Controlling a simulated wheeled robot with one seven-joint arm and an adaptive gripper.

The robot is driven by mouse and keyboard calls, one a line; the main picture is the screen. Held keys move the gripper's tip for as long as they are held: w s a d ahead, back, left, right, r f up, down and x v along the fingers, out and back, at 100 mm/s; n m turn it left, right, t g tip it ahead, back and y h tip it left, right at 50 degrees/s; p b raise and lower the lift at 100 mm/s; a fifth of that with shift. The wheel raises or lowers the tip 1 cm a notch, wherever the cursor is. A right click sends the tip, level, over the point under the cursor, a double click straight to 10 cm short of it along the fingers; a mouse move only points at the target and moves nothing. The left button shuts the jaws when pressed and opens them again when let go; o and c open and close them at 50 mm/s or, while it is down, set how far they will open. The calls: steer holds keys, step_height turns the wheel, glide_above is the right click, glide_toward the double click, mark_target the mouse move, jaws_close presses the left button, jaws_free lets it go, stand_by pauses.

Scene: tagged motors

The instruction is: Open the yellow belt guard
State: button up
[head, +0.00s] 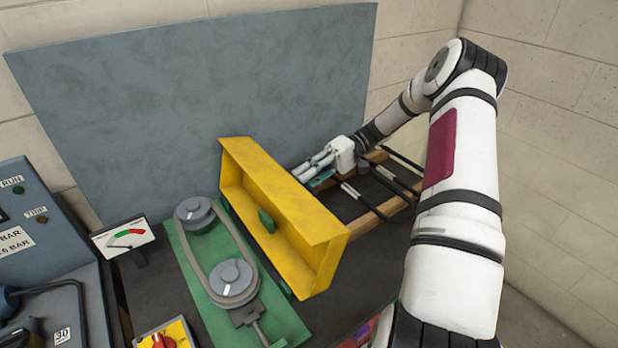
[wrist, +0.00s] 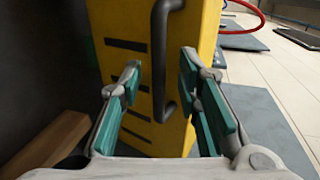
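The yellow belt guard (head: 285,215) stands tipped on its side in the head view. Its hollow inside faces left, and the belt (head: 222,240) and two grey pulleys lie uncovered beside it on a green base plate (head: 283,318). My gripper (head: 308,178) is at the guard's right, outer side, its tips partly hidden there. In the wrist view the guard's yellow outer face (wrist: 205,25) fills the middle, with a dark bar handle (wrist: 160,40) on it. My gripper (wrist: 158,72) is open, its green-padded fingers apart on either side of the handle, without visible contact.
A wooden-edged rack (head: 375,215) with dark bars lies under and right of my gripper. A gauge (head: 125,238) and a red knob on a yellow box (head: 163,342) stand to the left. A grey panel (head: 200,100) rises behind.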

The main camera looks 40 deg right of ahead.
steer(key=v, duration=1.2)
stand_by(0.5)
steer(key=s+a+r+g+h, duration=0.1)
steer(key=s+a+r+h, duration=0.1)
steer(key=a+r+h, duration=0.6)
steer(key=s+a+r+g+h, duration=0.2)
steer(key=a+r, duration=0.4)
steer(key=a, duration=0.6)
steer(key=s+a+t+h, duration=0.2)
steer(key=s+a+t, duration=0.1)
steer(key=s, duration=0.7)
steer(key=s+a+r+t+h, duration=0.1)
steer(key=s+a+t+h, duration=0.2)
steer(key=s, duration=0.8)
steer(key=shift+a+r+t, duration=0.35)
steer(key=shift+a+t, duration=0.25)
steer(key=shift+a, duration=0.55)
